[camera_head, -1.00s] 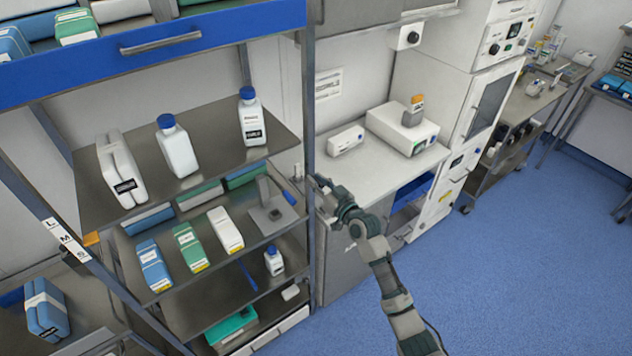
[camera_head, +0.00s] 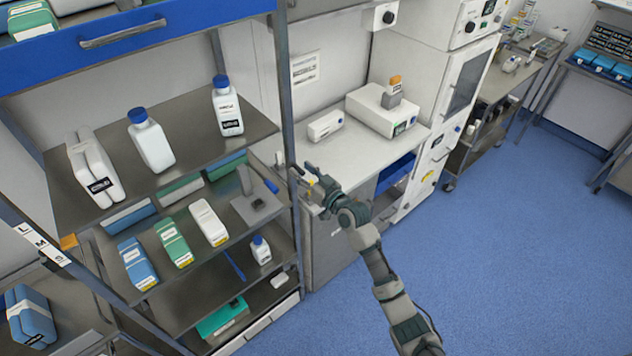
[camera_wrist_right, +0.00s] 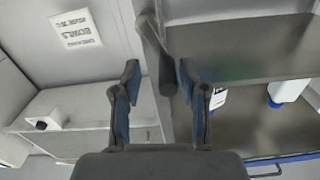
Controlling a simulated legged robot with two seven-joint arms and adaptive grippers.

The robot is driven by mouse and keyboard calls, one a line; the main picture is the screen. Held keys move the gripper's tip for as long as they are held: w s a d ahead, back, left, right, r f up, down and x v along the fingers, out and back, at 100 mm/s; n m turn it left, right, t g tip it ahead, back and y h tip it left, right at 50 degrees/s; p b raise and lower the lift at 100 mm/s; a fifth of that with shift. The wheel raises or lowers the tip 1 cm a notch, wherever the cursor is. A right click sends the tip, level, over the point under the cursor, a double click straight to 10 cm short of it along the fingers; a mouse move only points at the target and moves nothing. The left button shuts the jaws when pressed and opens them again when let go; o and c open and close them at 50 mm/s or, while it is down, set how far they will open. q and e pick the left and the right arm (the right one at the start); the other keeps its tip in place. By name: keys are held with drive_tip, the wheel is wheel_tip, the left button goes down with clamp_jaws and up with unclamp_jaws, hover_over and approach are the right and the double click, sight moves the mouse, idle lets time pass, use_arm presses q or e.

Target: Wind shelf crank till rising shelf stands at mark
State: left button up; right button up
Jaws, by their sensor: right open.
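The rising shelf (camera_head: 185,165) holds a white jug and two blue-capped bottles. An orange pointer (camera_head: 68,241) shows near its front left corner, beside a label strip (camera_head: 43,243) lettered L, M, S on the post. My right gripper (camera_head: 306,176) is open beside the rack's right post. In the right wrist view, its fingers (camera_wrist_right: 158,66) stand on either side of a dark rod, which looks like the crank handle (camera_wrist_right: 166,76). Contact cannot be told. The crank is too small to make out clearly in the head view. My left gripper is out of view.
A lower shelf carries blue, green and white boxes (camera_head: 210,222) and a blue-handled device (camera_head: 258,200). A white counter (camera_head: 345,160) with instruments stands right of the rack. A tall white cabinet (camera_head: 440,130) stands beyond it. Blue floor (camera_head: 520,260) is clear at right.

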drive_tip(key=v, duration=1)
drive_tip(key=shift+d, duration=0.25)
